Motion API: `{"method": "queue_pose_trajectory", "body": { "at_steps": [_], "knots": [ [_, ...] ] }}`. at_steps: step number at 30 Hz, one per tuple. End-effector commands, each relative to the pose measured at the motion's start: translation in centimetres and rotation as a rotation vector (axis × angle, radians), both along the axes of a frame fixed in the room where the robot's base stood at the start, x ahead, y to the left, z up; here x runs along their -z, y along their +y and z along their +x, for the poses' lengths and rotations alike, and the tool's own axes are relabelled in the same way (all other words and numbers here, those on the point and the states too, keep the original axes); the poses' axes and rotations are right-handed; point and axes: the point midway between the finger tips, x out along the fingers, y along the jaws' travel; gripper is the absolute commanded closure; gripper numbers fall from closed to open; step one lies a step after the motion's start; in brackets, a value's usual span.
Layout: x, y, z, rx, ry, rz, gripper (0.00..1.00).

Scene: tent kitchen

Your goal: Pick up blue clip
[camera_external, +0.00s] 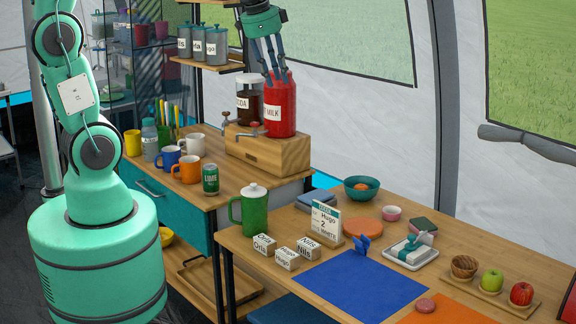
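The blue clip (362,245) stands on the right-hand wooden table, just behind the blue mat and to the right of the name card. My gripper (276,80) is high at the back of the picture, pointing down. It appears in front of or above the red milk container (280,106), far to the left of and above the clip. Its fingers look apart with nothing between them. Whether the fingertips touch the red container cannot be told.
A blue mat (358,285), name card (326,222), name blocks (287,258), green mug (252,209) and white dish (411,252) surround the clip. A teal bowl (362,189) is behind. A fruit tray (488,293) sits right. Drink containers stand on a wooden box (268,153).

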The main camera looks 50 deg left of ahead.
Motion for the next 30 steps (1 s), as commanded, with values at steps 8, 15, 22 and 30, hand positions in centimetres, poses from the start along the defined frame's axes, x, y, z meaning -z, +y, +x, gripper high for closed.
{"method": "queue_pose_trajectory", "body": {
  "at_steps": [8, 15, 22, 30],
  "knots": [
    [4.4, -3.3, 5.9, 0.200, 0.053, 0.052, 0.73],
    [9.2, -6.3, 10.4, 0.377, 0.095, 0.092, 0.73],
    [14.6, -9.5, 14.0, 0.546, 0.134, 0.124, 0.73],
    [22.1, -13.2, 17.3, 0.749, 0.179, 0.156, 0.73]
  ]
}}
